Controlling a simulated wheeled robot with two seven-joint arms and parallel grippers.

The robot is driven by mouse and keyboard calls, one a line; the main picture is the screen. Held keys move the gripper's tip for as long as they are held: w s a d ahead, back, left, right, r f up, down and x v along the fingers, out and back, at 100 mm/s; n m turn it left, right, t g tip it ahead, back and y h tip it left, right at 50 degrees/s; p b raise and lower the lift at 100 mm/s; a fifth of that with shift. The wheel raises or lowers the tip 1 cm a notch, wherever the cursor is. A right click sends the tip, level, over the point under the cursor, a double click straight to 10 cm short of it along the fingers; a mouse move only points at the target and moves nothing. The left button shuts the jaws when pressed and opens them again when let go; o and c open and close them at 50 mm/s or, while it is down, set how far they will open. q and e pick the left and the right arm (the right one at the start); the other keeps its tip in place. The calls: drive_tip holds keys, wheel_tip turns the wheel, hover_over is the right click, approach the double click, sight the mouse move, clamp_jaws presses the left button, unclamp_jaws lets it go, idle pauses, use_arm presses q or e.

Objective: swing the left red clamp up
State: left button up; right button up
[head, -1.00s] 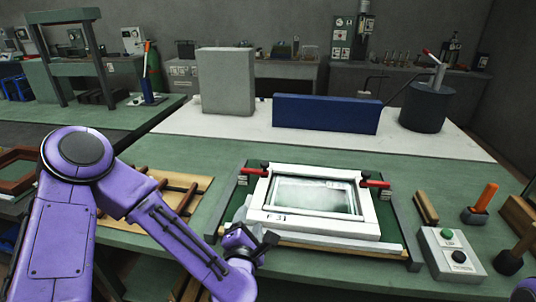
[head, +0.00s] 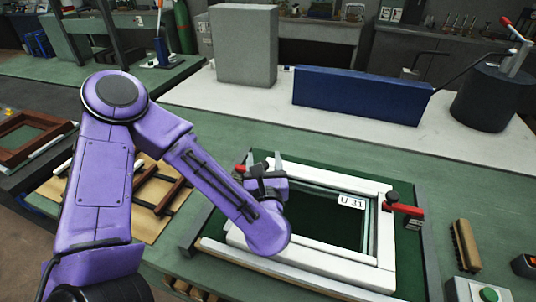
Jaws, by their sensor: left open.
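The left red clamp (head: 239,169) shows only as a small red end beside my left gripper, at the upper left corner of the white frame (head: 325,265). The rest of the clamp is hidden behind the gripper. My left gripper (head: 264,166) is open, with its dark fingers over the clamp's place. I cannot tell whether it touches the clamp. The right red clamp (head: 405,208) lies flat at the frame's right side. The frame has a label (head: 351,202) at its upper right and a dark green opening. My right gripper is out of view.
A blue block (head: 355,95) and a grey block (head: 244,45) stand behind on the white surface. A brush (head: 465,245) and a button box (head: 480,291) lie at the right. Wooden frame parts (head: 150,190) lie at the left. The green bench behind the frame is clear.

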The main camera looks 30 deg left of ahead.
use_arm(q)
drive_tip(key=f, duration=0.6)
drive_tip(key=shift+s+d+p, duration=0.1)
drive_tip(key=shift+s+p, duration=0.25)
drive_tip(key=p+x, duration=0.1)
drive_tip(key=x, duration=0.2)
drive_tip(key=p+x, duration=0.2)
drive_tip(key=x, duration=0.2)
drive_tip(key=shift+s+r, duration=0.1)
drive_tip(key=shift+r, duration=0.15)
drive_tip(key=shift+w+a, duration=0.2)
drive_tip(key=shift+a, duration=0.05)
drive_tip(key=shift+w+d+f, duration=0.1)
drive_tip(key=shift+w+f, duration=0.1)
drive_tip(key=shift+w, duration=0.2)
clamp_jaws()
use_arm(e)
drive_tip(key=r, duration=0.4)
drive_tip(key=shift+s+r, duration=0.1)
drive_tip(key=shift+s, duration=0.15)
